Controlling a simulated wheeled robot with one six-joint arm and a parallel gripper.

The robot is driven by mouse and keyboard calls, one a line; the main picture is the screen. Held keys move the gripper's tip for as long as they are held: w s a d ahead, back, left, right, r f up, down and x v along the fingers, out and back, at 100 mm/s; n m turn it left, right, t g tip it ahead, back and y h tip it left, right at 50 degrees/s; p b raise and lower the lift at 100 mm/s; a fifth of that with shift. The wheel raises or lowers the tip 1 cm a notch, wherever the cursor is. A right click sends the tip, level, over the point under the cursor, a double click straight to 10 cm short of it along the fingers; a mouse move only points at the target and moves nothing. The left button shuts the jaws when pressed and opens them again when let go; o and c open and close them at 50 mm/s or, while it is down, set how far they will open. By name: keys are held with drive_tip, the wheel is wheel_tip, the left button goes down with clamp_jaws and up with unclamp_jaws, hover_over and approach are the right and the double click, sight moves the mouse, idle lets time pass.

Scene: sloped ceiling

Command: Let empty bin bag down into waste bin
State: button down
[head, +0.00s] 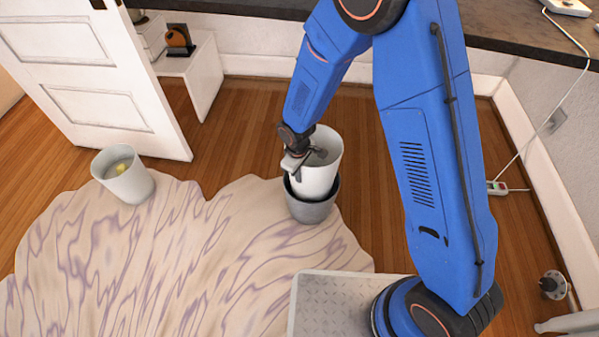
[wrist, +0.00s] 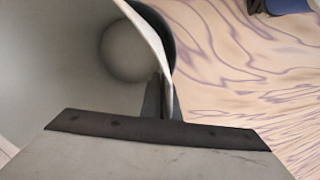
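The empty bin bag (head: 322,172) shows as a white, open-topped, stiff-looking tube, roughly upright. Its lower part is inside the mouth of the dark grey waste bin (head: 312,211), and its upper part stands above the bin's rim. My gripper (head: 297,168) is at the left front edge of the bag and is shut on its rim. In the wrist view the fingers (wrist: 162,98) pinch the bag's wall (wrist: 148,32), with the empty inside to the left. The bin's dark rim (wrist: 160,30) shows just outside that wall. The bag's bottom inside the bin is hidden in the head view.
A second white bin (head: 124,178) with something yellow inside stands at the left on the wavy-patterned rug (head: 190,250). A white door (head: 95,75) and a low white stand (head: 190,85) are behind it. Wooden floor beyond the grey bin is clear.

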drive_tip(key=shift+f, duration=4.05)
drive_tip(key=c, duration=2)
unclamp_jaws()
wheel_tip(320, 180, up, 17)
hover_over(299, 187)
drive_tip(key=s, duration=0.2)
drive_tip(key=shift+w+a+r, duration=0.15)
drive_tip(key=shift+w, duration=0.05)
